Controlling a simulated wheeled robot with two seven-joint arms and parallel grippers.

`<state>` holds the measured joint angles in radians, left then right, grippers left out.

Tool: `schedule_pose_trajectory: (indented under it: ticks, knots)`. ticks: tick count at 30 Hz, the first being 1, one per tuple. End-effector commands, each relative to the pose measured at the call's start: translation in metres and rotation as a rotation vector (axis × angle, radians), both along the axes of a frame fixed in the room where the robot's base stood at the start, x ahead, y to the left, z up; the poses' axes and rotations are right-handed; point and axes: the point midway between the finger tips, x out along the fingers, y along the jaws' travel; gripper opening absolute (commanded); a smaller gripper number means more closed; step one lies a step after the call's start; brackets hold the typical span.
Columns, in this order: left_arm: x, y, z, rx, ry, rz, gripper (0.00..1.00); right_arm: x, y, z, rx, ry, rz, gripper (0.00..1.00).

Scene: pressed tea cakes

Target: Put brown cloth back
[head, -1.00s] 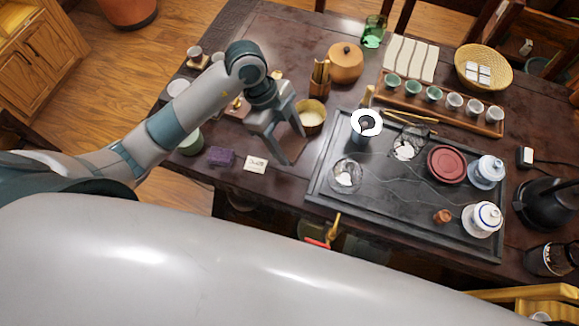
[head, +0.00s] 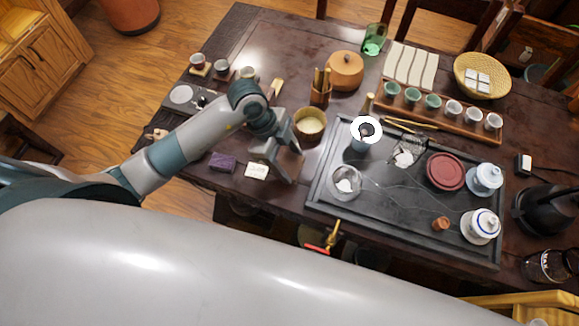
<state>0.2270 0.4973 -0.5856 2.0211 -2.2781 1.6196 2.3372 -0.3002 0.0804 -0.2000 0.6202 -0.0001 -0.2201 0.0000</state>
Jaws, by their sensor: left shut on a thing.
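My left gripper (head: 287,163) is over the dark table, just left of the black tea tray and right of a white card. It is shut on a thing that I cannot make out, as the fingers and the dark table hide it. I cannot pick out a brown cloth anywhere in the head view. My right gripper is not in view.
The black tea tray (head: 325,193) holds a red dish (head: 445,171), lidded cups and glassware. A white card (head: 257,170) and purple block (head: 222,162) lie left of the gripper; a bowl (head: 309,123) stands behind it. A cup rack (head: 470,130) is farther right.

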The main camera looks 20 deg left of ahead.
Motion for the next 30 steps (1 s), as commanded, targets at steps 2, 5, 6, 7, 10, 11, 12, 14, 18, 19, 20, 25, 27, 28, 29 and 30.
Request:
schedule_pose_trajectory:
  ticks: [2, 5, 6, 7, 10, 11, 12, 14, 18, 19, 20, 25, 27, 28, 29, 30]
  knots:
    - [0.000, 0.000, -0.007, 0.000, 0.000, 0.001, 0.41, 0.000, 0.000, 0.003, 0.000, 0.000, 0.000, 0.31]
    - [0.000, 0.000, -0.012, 0.000, 0.000, 0.001, 0.41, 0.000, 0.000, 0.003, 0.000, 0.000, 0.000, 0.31]
    - [0.000, 0.000, -0.012, 0.000, 0.000, 0.000, 0.41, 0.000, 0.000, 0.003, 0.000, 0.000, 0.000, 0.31]
    - [0.001, 0.000, -0.012, 0.000, -0.001, 0.000, 0.41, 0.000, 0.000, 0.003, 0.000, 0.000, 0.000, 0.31]
    - [0.001, 0.000, -0.012, 0.000, -0.001, 0.000, 0.41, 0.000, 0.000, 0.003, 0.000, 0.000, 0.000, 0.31]
    - [0.001, 0.000, -0.012, -0.001, -0.001, 0.000, 0.41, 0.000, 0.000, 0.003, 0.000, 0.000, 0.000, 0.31]
    - [0.001, 0.000, -0.012, -0.001, -0.001, 0.000, 0.41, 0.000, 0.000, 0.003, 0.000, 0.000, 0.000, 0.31]
    - [0.000, 0.000, -0.013, 0.000, 0.000, 0.000, 0.41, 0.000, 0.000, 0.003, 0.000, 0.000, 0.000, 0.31]
    - [-0.001, 0.000, -0.024, 0.000, 0.003, 0.001, 0.41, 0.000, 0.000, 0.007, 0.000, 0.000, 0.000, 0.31]
    - [0.000, 0.000, -0.027, 0.000, 0.003, 0.001, 0.41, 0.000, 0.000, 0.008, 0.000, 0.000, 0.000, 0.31]
    - [0.000, 0.000, -0.031, -0.001, 0.003, 0.001, 0.41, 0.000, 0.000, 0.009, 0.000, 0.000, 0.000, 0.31]
    - [0.000, 0.000, -0.047, 0.001, 0.001, 0.001, 0.41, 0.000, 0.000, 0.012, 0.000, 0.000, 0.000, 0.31]
    - [0.000, 0.000, -0.049, 0.000, 0.000, 0.000, 0.41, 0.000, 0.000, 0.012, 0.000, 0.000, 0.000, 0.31]
    - [0.000, 0.000, -0.049, 0.000, -0.001, 0.000, 0.41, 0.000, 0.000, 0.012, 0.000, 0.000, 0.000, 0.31]
    - [0.000, 0.000, -0.049, 0.000, -0.001, -0.001, 0.41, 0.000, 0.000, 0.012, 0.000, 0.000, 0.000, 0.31]
    - [0.000, 0.000, -0.049, 0.000, -0.001, -0.001, 0.41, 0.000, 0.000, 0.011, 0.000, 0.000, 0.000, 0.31]
